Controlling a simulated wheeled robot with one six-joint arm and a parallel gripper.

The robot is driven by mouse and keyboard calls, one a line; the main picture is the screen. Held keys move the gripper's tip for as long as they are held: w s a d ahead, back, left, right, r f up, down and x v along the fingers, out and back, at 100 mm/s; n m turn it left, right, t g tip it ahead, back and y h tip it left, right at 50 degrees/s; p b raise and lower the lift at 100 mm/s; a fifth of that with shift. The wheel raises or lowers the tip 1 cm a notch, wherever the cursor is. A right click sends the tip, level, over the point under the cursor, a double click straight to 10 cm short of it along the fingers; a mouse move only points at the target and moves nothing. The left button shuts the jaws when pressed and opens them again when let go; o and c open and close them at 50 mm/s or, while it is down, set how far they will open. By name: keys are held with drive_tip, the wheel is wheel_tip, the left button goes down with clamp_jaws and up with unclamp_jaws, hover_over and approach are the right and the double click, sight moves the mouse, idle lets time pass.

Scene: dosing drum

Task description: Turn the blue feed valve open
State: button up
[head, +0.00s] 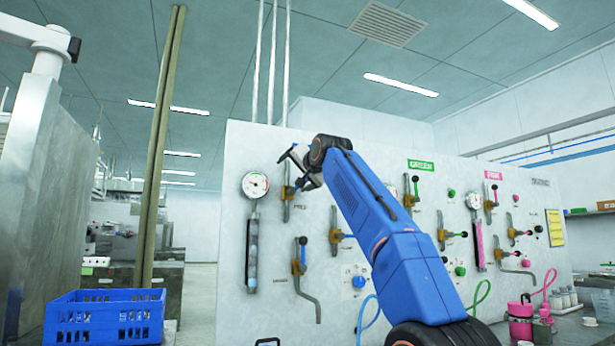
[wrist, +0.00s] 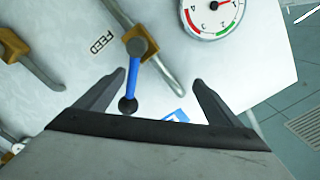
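The blue feed valve lever (wrist: 133,78) has a dark ball end and lies beside the FEED label in the wrist view. It is near the left finger of my gripper (wrist: 159,80), between the two fingers' lines, and I cannot tell whether they touch. My gripper is open with nothing gripped. In the head view, my gripper (head: 288,170) is in front of the upper left of the panel, right of the gauge. The feed valve's brass body and pipe (head: 287,207) show just below it; its lever is mostly hidden there.
A round gauge (head: 255,185) is close left of the gripper and also shows in the wrist view (wrist: 209,10). A second blue-handled valve (head: 300,258) sits below. Other valves with black, green and pink handles fill the panel. A blue crate (head: 105,316) stands at lower left.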

drive_tip(key=shift+s+d, duration=0.2)
drive_tip(key=shift+s, duration=0.1)
drive_tip(key=shift+d+r, duration=0.1)
drive_tip(key=shift+d, duration=0.2)
drive_tip(key=v, duration=0.8)
drive_tip(key=shift+s+d, duration=0.25)
drive_tip(key=shift+d, duration=0.1)
